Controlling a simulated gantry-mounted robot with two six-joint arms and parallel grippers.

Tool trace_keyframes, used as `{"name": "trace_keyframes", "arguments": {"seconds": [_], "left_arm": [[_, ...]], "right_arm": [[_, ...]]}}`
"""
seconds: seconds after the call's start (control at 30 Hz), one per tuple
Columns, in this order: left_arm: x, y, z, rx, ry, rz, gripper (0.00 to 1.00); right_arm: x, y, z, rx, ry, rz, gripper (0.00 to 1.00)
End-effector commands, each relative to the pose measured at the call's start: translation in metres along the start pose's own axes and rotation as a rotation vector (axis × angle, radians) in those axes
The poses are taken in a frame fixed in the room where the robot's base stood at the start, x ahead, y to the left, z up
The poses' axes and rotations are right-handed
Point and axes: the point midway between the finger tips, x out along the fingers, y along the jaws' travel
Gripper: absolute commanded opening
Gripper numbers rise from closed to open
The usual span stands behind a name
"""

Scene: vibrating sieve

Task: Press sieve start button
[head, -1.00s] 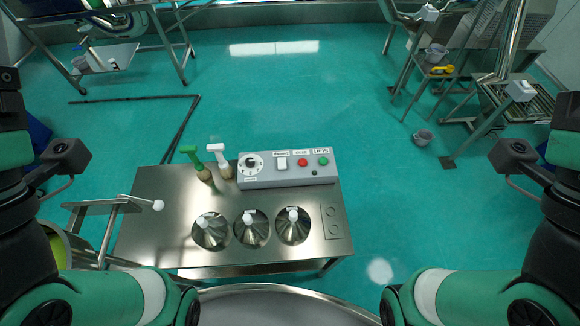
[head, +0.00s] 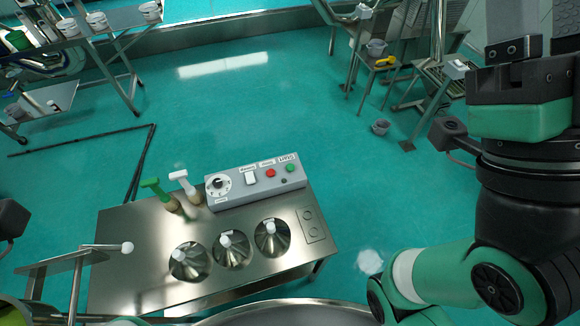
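The grey control box (head: 258,196) stands on the far right part of the steel sieve table (head: 135,235). On its sloped face are a green button (head: 290,168) at the right by the "Start" label, a red button (head: 270,173), a white switch (head: 250,178) and a round dial (head: 219,185). My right gripper (head: 530,52) is at the upper right, raised and well to the right of the box, touching nothing. Its fingertips are cut off by the frame, so its opening is hidden. My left gripper is outside the view; only a bit of that arm's wrist shows at the left edge.
Several steel cones (head: 272,236) with white knobs sit in the table top. A green-handled tool (head: 152,184) and a white-handled one (head: 180,177) stand left of the box. A metal bracket (head: 68,263) is at the left.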

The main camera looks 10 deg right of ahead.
Motion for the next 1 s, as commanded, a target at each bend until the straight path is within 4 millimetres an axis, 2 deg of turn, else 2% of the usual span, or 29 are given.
{"name": "trace_keyframes", "arguments": {"seconds": [0.1, 0.13, 0.4, 1.0], "left_arm": [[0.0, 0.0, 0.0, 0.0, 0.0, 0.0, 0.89], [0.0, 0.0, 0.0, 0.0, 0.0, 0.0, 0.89], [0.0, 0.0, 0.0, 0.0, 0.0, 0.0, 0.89], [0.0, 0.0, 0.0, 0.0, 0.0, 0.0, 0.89]], "right_arm": [[0.0, 0.0, 0.0, 0.0, 0.0, 0.0, 0.5], [0.0, 0.0, 0.0, 0.0, 0.0, 0.0, 0.46], [0.0, 0.0, 0.0, 0.0, 0.0, 0.0, 0.0], [0.0, 0.0, 0.0, 0.0, 0.0, 0.0, 0.0]]}}
